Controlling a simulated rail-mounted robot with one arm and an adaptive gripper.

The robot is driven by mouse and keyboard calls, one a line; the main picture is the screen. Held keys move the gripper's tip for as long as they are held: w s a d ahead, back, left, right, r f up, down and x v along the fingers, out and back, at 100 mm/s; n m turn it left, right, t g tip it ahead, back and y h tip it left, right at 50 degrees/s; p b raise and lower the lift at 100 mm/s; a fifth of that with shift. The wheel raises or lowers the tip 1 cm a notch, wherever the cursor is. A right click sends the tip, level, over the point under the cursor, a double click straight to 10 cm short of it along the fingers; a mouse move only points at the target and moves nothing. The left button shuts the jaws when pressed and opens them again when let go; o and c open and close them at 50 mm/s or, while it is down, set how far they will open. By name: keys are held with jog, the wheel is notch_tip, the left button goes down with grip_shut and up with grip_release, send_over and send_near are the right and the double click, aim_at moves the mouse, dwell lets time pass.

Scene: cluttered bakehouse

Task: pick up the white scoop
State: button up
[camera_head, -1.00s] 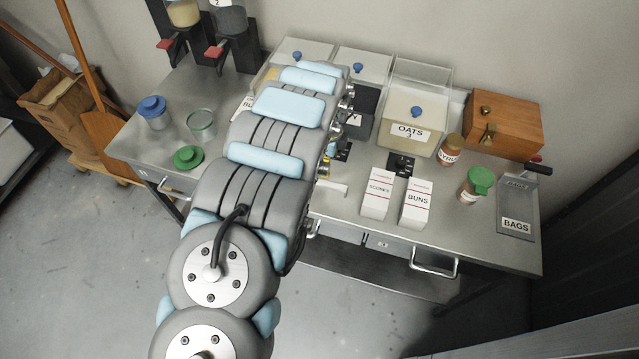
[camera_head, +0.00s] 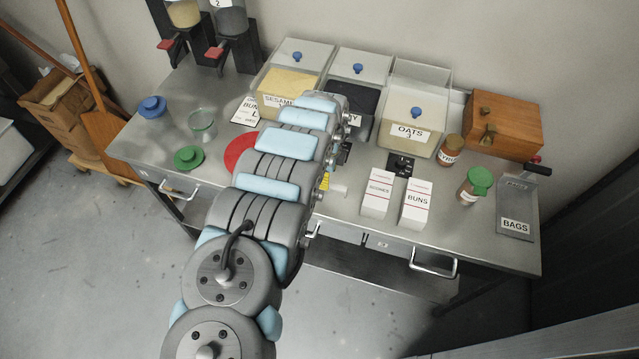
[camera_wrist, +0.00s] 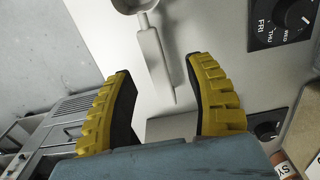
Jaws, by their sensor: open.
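The white scoop (camera_wrist: 154,62) lies on the steel worktop in the wrist view. Its bowl is at the top edge, partly cut off, and its handle points down between my fingers. My gripper (camera_wrist: 161,74) is open, with one yellow ribbed finger on each side of the handle and gaps on both sides. I cannot tell how high the fingers are above the worktop. In the head view, my arm hides most of the gripper, and a small pale part of the scoop (camera_head: 338,188) shows to the right of it.
Two white cartons (camera_head: 377,193) and (camera_head: 416,204) stand right of the scoop. Bins, including the oats bin (camera_head: 412,135), line the back. Dark dial plates lie nearby, one in the wrist view (camera_wrist: 284,22). A red disc (camera_head: 239,152) and green lid (camera_head: 188,158) lie left.

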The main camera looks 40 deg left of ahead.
jog(key=shift+s+d+f, duration=0.15)
jog(key=shift+f, duration=0.5)
jog(key=shift+s+d+f, duration=0.1)
jog(key=shift+f, duration=0.5)
jog(key=shift+w+f, duration=0.15)
jog(key=shift+f, duration=0.9)
grip_shut()
